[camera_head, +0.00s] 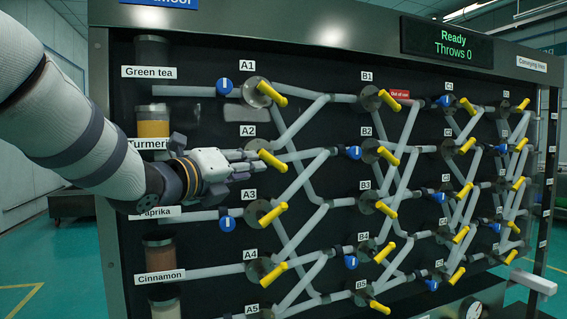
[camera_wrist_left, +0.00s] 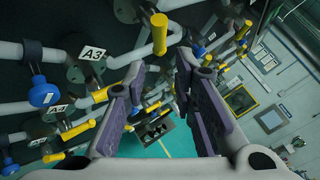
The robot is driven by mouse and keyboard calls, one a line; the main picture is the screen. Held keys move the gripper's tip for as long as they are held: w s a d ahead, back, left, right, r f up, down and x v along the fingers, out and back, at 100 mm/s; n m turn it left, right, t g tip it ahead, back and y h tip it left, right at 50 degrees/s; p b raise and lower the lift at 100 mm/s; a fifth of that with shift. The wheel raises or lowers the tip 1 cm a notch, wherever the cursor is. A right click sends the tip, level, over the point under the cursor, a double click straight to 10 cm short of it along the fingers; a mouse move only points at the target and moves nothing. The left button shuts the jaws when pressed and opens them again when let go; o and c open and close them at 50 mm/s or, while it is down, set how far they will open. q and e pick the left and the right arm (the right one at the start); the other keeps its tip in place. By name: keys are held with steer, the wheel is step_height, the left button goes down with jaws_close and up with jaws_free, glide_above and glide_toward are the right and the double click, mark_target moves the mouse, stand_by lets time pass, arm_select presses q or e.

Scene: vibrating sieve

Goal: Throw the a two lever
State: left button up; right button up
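The A2 lever (camera_head: 272,160) is a yellow handle on a round grey hub, below the A2 label on the dark panel (camera_head: 200,55). It slants down to the right. My left gripper (camera_head: 254,164) reaches in from the left, its fingertips beside the A2 hub and lever. In the left wrist view its fingers (camera_wrist_left: 162,80) are apart with nothing held between them. A yellow lever (camera_wrist_left: 160,34), seemingly A2, stands just beyond the fingertips in that view; contact cannot be told. My right gripper is not in view.
Yellow A1 (camera_head: 271,95) and A3 (camera_head: 271,214) levers sit above and below A2. Grey pipes and blue valves, one (camera_head: 227,223) near A3, crowd the panel. Ingredient jars (camera_head: 153,122) line its left side. A display (camera_head: 447,42) reads "Ready, Throws 0".

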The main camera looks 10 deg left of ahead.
mark_target(272, 164)
arm_select(q)
steer(key=x, duration=1)
steer(key=shift+w+a+f, duration=0.1)
steer(key=shift+w+a, duration=0.05)
steer(key=shift+w, duration=0.65)
steer(key=shift+r, duration=0.25)
jaws_close()
